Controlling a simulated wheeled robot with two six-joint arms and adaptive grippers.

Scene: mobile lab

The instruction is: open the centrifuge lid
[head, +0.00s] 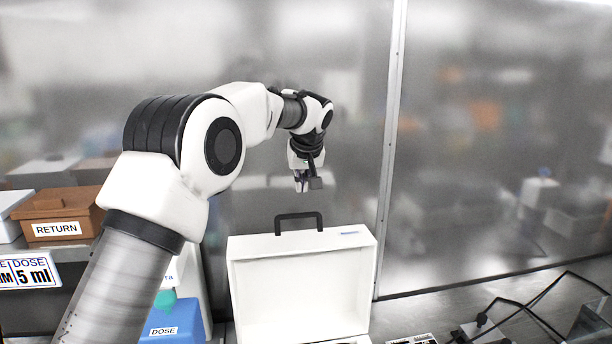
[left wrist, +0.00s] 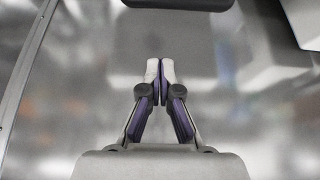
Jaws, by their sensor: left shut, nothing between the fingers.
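The white centrifuge lid (head: 300,290) stands upright at the bottom middle of the head view, with its framed, recessed face toward me. Its black handle (head: 298,217) sticks up from the top edge. The centrifuge body below is mostly cut off by the picture's lower edge. My left gripper (head: 301,185) is above the handle, apart from it. In the left wrist view its fingertips (left wrist: 160,68) meet, with nothing between them. A dark bar, probably the handle (left wrist: 180,3), crosses that view's top edge. My right gripper is not in view.
A brown RETURN bin (head: 58,212) stands on a shelf at the left. A blue DOSE bin (head: 172,325) is left of the lid. Black cables (head: 530,308) lie on the bench at the right. A glass wall with a metal post (head: 391,150) stands behind.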

